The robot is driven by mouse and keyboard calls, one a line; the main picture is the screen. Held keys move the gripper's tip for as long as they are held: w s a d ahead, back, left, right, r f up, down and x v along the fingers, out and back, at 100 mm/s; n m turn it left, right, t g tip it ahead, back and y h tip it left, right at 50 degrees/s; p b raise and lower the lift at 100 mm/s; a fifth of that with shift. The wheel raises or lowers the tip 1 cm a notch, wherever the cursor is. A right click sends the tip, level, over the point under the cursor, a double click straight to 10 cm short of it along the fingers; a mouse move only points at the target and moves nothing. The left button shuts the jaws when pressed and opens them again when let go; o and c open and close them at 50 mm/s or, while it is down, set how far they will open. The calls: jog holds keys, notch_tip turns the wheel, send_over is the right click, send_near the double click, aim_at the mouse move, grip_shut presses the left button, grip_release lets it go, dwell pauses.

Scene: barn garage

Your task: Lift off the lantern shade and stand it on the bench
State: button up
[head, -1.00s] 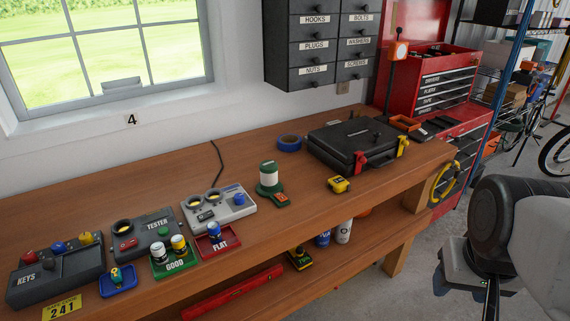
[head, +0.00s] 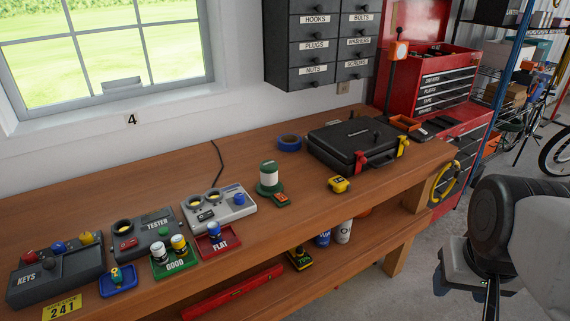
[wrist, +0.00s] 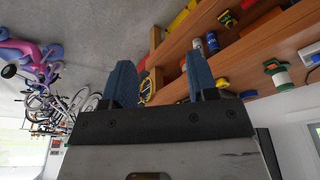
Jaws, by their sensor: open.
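The lantern (head: 268,179) stands upright on the bench (head: 310,211), right of the grey two-socket device. It has a green base and top with a pale cylindrical shade (head: 268,172) between them. The lantern also shows in the wrist view (wrist: 278,75), at the right edge. My gripper (wrist: 157,84) is open and empty, its two blue fingers apart. It is off the front right of the bench, well away from the lantern. In the head view my arm is at the lower right and the fingertips are mostly hidden.
Left of the lantern are the grey device (head: 218,208), the tester (head: 140,235), a green GOOD tray (head: 174,265) and a red FLAT tray (head: 217,245). To its right are blue tape (head: 289,143), a yellow tape measure (head: 339,184) and a black case (head: 352,144). Bare wood lies around the lantern.

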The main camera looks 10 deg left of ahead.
jog(key=o, duration=0.7)
jog(key=m+y, duration=1.2)
jog(key=m, duration=0.4)
send_near(276, 170)
jog(key=s+d+r, duration=0.2)
jog(key=s, duration=0.5)
jog(key=w+a+f+m, duration=0.1)
jog(key=w+a+m, duration=0.1)
jog(key=w+a+f+m+t, duration=0.1)
jog(key=w+a+f, duration=0.1)
jog(key=w+a+f+m+t, duration=0.1)
jog(key=w+a+m, duration=0.1)
jog(key=shift+w+f+m+y, duration=0.3)
jog(key=shift+w+y, duration=0.05)
jog(key=shift+y, duration=0.05)
jog(key=shift+w+a+f+m, duration=0.3)
jog(key=shift+w+m, duration=0.1)
